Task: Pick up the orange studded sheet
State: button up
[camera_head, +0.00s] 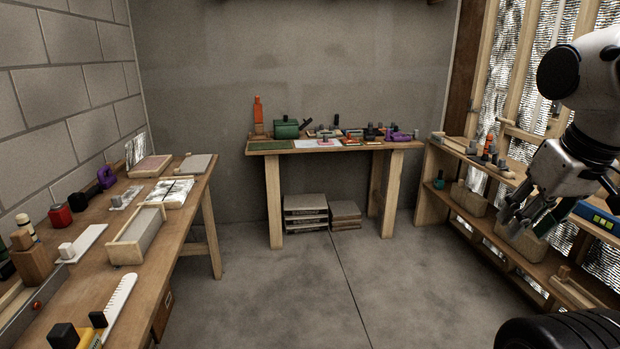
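I cannot make out an orange studded sheet for certain. A small flat orange-red piece (352,141) lies near the front of the back table (400,146), too small to tell whether it has studs. My gripper (512,219) hangs at the right, pointing down in front of the right shelf unit. Its fingers look apart, and I see nothing between them. It is far from the back table.
An upright orange bottle (258,112), a green box-shaped object (286,129) and a purple tool (400,136) crowd the back table. A cluttered workbench (200,192) runs along the left wall. The shelf unit (431,200) stands right. The concrete floor (300,290) between is clear.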

aim_at(350, 141)
jog(key=i, duration=2.25)
jog(key=i+l+u, duration=0.1)
jog(key=i, duration=1.05)
jog(key=i+l, duration=0.1)
jog(key=i, duration=1)
